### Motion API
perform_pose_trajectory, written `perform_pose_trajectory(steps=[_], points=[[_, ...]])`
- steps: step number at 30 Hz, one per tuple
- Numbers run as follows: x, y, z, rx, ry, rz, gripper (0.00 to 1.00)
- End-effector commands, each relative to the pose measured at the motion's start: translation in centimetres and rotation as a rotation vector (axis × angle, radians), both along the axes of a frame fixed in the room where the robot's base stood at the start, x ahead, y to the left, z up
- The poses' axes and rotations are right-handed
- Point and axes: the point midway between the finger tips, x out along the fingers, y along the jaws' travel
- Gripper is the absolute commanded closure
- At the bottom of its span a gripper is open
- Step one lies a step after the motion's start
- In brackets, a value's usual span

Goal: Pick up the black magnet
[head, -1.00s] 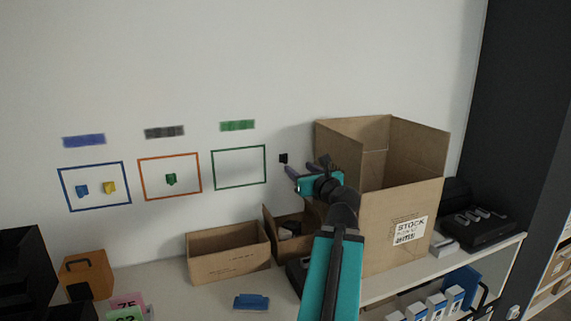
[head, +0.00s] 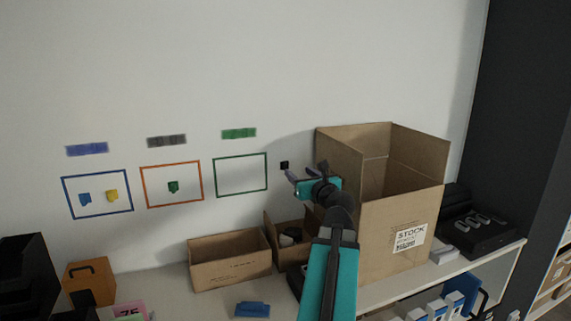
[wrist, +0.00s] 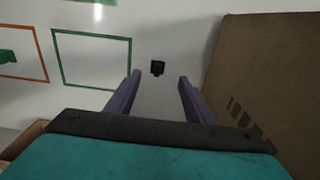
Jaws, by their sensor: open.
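The black magnet (head: 284,165) is a small dark square on the white wall, just right of the green frame. In the wrist view the magnet (wrist: 157,68) lies ahead of my gripper (wrist: 159,82), between the lines of the two fingers and a little beyond their tips. My gripper (head: 291,177) is open and empty, with its fingers pointing at the wall just below and right of the magnet in the head view. How large the gap to the wall is, I cannot tell exactly.
A large open carton (head: 400,215) stands close to the right of my gripper; its side (wrist: 270,80) fills the right of the wrist view. Smaller cartons (head: 230,268) stand below on the shelf. Blue, orange and green frames (head: 240,190) hang left of the magnet.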

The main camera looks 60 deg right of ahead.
Motion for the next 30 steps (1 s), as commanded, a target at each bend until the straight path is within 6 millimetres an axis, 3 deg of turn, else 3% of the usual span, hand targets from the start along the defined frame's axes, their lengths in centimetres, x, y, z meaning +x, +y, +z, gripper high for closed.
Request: perform_pose_trajectory(steps=[12,30], points=[[3.7,-2.7,-0.2,-0.001,0.001,0.002,0.52],[4.6,-3.2,-0.3,-0.001,0.001,0.002,0.52]])
